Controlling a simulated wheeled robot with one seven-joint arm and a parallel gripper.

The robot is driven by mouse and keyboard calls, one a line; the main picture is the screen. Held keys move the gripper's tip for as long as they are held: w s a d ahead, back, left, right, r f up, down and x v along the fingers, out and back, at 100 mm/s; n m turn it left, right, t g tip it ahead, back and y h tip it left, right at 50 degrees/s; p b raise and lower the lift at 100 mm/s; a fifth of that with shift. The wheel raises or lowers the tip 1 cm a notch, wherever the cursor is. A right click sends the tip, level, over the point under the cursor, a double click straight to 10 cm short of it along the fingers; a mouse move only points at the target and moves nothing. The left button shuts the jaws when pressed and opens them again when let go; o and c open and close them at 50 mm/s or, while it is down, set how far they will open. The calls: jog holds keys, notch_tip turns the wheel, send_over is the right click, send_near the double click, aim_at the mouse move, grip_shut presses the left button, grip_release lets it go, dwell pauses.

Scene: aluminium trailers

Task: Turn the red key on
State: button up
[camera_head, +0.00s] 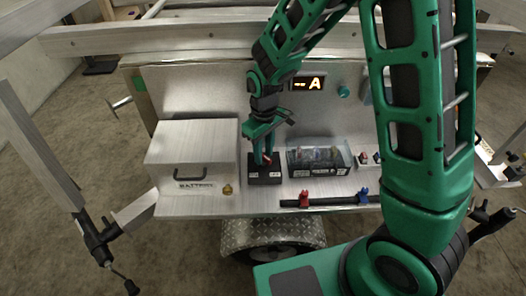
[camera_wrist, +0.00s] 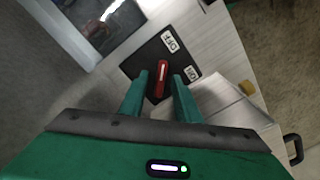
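The red key (camera_wrist: 161,79) sits on a black switch plate (camera_wrist: 147,54) marked with white OFF and ON labels. In the wrist view its handle points roughly up and down the picture, between the two labels' sides. My gripper (camera_wrist: 160,82) has its two green fingers apart, one on each side of the red key, with small gaps showing. In the head view my gripper (camera_head: 265,160) points down over the black switch block (camera_head: 264,178), and the key (camera_head: 267,160) is mostly hidden by the fingers.
A metal box with a handle (camera_head: 191,155) stands left of the switch. A clear-covered black fuse box (camera_head: 320,158) stands close on the right. A black bar with red and blue clamps (camera_head: 335,200) lies in front. A display reading "--A" (camera_head: 308,84) is on the back panel.

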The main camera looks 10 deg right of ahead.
jog(key=shift+c, duration=0.3)
grip_shut()
